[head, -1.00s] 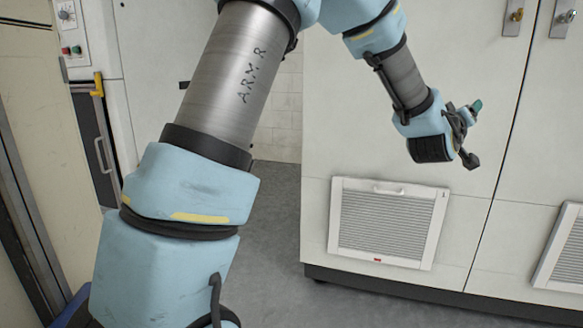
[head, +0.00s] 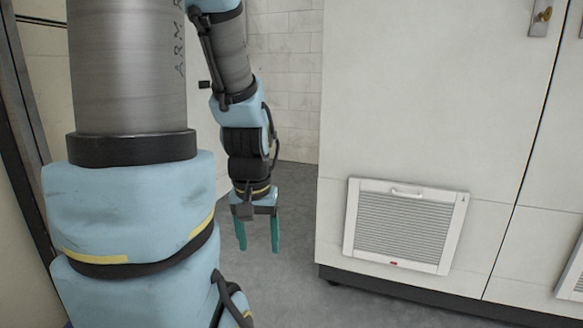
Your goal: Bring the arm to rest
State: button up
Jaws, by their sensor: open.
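My arm, in blue covers with bare metal tubes, fills the left of the head view. My gripper (head: 258,236) hangs below the wrist with its two teal fingers pointing down. The fingers are apart with nothing between them, so it is open and empty. It is over the grey floor, left of the white cabinet, and looks clear of it.
The white cabinet (head: 420,100) stands at the right, with a framed vent panel (head: 404,225) low on its front and a latch (head: 540,16) at the top. Behind my gripper are grey floor (head: 300,215) and a white tiled wall (head: 285,85). A dark-edged frame stands at the far left.

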notch_tip(320, 180, up, 38)
jog(key=p, duration=3.7)
jog(key=shift+f+p, duration=0.2)
jog(key=shift+p, duration=0.15)
jog(key=shift+c, duration=0.4)
